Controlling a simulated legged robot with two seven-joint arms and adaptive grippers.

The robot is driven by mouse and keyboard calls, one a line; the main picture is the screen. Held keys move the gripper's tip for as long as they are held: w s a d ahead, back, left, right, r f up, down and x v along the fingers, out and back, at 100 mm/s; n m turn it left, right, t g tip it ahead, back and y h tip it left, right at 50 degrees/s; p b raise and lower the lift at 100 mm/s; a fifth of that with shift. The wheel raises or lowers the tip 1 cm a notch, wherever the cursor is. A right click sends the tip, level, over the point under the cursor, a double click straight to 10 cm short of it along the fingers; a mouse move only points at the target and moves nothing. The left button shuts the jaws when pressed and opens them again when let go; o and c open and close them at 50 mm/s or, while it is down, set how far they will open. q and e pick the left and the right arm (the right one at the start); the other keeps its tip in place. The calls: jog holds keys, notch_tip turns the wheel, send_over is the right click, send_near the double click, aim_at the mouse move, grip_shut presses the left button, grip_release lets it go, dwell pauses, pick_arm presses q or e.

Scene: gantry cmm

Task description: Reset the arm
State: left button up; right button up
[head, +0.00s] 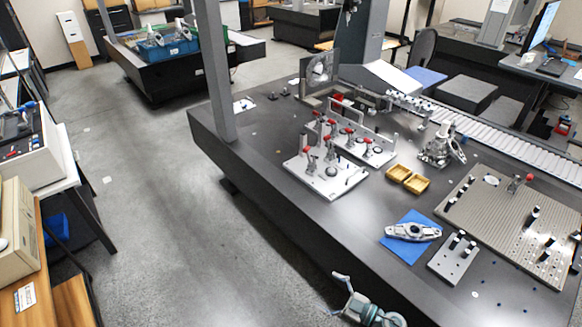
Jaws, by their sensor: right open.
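My right gripper (341,295) shows at the bottom of the head view, low and right of centre. Its fingers are spread open with nothing between them. It appears at the near edge of the dark measuring table (290,215), apart from the parts on top. The rest of the right arm is cut off by the bottom of the picture. My left gripper is not in view.
On the table are a blue mat (405,251) with a metal part (414,232), a perforated plate (500,222), yellow trays (408,178) and a white fixture plate (325,181) with red-handled clamps. A grey post (214,70) rises at the table's left edge. Open floor (170,220) lies left.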

jog(key=d+f+m+t+h, duration=0.2)
jog(key=d+f+m+h, duration=0.35)
jog(key=f, duration=0.25)
jog(key=d+f+m+t+h, duration=0.35)
jog(key=f+m+h, duration=0.2)
jog(key=f, duration=0.35)
jog(key=s+d+f+m+g+h, duration=0.1)
jog(key=s+d+f+g+h, duration=0.3)
jog(key=s+f, duration=0.5)
jog(key=s+a+f+g, duration=0.1)
jog(key=s+f+g, duration=0.4)
jog(key=s, duration=0.6)
jog(key=s+a+f+g, duration=0.2)
jog(key=s+f+g, duration=0.2)
jog(key=s+f, duration=0.5)
jog(key=s, duration=0.2)
jog(key=shift+s+a+f+m+g, duration=0.15)
jog(key=shift+s+f+m+g, duration=0.15)
jog(key=shift+s+m+g, duration=0.1)
